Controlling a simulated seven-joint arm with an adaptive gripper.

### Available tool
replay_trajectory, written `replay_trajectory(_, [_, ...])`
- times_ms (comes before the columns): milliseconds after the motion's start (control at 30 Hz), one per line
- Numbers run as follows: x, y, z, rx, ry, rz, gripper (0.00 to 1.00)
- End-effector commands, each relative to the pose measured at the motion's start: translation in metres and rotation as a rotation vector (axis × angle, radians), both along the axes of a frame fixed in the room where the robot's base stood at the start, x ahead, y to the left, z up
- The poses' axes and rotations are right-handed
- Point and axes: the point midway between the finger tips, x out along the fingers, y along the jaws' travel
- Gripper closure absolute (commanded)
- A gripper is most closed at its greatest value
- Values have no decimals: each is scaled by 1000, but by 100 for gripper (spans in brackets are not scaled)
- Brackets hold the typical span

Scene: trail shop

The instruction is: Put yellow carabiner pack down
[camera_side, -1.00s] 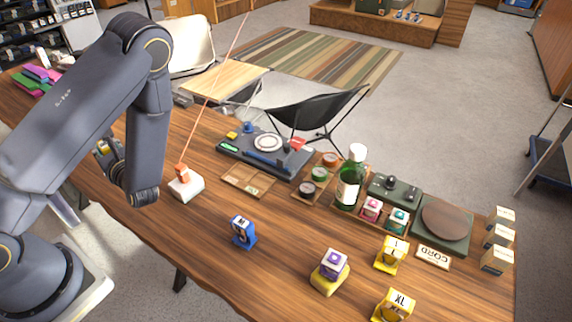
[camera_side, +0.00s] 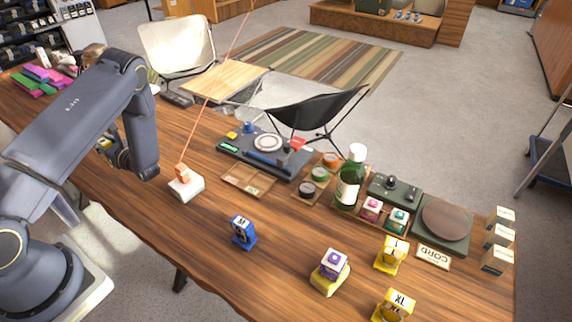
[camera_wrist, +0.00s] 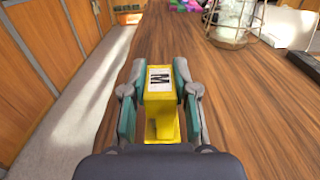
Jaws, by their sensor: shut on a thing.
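The yellow carabiner pack (camera_wrist: 160,102), with a white label marked M, is upright between the fingers of my gripper (camera_wrist: 160,78) in the wrist view. The gripper is shut on its sides. In the side view my gripper (camera_side: 116,152) is over the left part of the wooden table, partly hidden behind my arm, and only a bit of yellow shows there. I cannot tell whether the pack touches the tabletop. Two other yellow packs, one labelled T (camera_side: 390,256) and one labelled XL (camera_side: 393,305), stand at the right front.
A blue pack marked M (camera_side: 243,233) and a purple-and-yellow pack (camera_side: 330,272) stand at the front. A white block with an orange top (camera_side: 186,187) is right of my gripper. A glass lantern (camera_wrist: 232,22) is beyond the pack, right. Bare wood surrounds the gripper.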

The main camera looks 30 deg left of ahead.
Motion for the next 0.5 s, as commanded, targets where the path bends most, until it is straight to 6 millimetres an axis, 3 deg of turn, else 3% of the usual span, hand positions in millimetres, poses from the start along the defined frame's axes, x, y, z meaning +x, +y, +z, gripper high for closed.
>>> replay_trajectory(300, [6, 6, -36, 1, 1, 1, 100])
replay_trajectory(500, [6, 6, -40, 2, -1, 1, 100])
